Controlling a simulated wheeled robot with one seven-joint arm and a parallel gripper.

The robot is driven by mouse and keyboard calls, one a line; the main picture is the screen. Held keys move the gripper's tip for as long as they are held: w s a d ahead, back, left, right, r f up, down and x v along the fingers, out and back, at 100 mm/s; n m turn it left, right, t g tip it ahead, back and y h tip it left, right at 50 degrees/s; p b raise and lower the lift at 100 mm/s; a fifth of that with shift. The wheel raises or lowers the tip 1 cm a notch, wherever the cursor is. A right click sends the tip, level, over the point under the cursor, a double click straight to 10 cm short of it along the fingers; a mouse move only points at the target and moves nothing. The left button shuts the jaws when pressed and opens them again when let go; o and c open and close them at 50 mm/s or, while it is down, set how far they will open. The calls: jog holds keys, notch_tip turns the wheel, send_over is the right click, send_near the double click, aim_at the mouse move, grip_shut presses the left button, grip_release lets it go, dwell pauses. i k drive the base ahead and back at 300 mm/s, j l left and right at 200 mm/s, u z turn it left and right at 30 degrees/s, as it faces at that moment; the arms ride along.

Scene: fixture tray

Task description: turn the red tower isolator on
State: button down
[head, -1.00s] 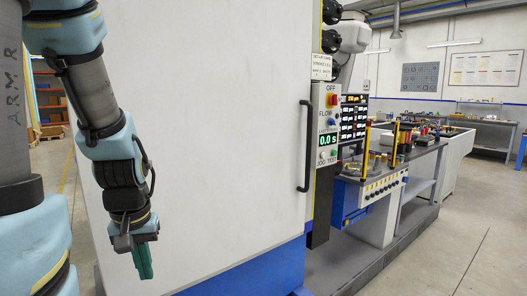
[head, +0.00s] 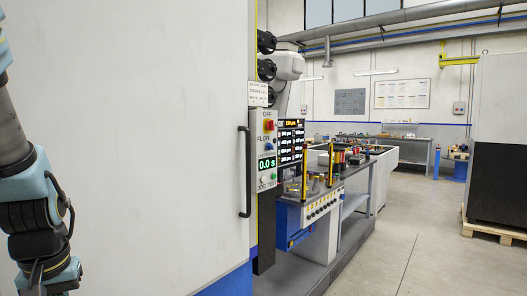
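A red knob or switch (head: 268,125) sits under the label OFF on the narrow control panel (head: 266,150) at the edge of the big white cabinet. I cannot tell whether it is the red tower isolator. A small box with a red part (head: 458,107) hangs on the far right wall, too small to read. Nothing in view is clearly marked as the tower isolator. My arm hangs at the lower left, in front of the white cabinet and far from the panel. My gripper's fingers are below the picture edge.
The white cabinet (head: 130,120) with a black vertical handle (head: 244,172) fills the left. A workbench (head: 325,200) with small parts stands beyond the panel. A grey and black cabinet on a pallet (head: 490,229) stands at right. The floor (head: 400,260) between is clear.

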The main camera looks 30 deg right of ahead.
aim_at(270, 124)
jog(key=i+l, duration=0.1)
jog(key=l, duration=0.55)
jog(key=i+l+u, duration=0.15)
jog(key=l, duration=1.1)
jog(key=i+u, duration=0.05)
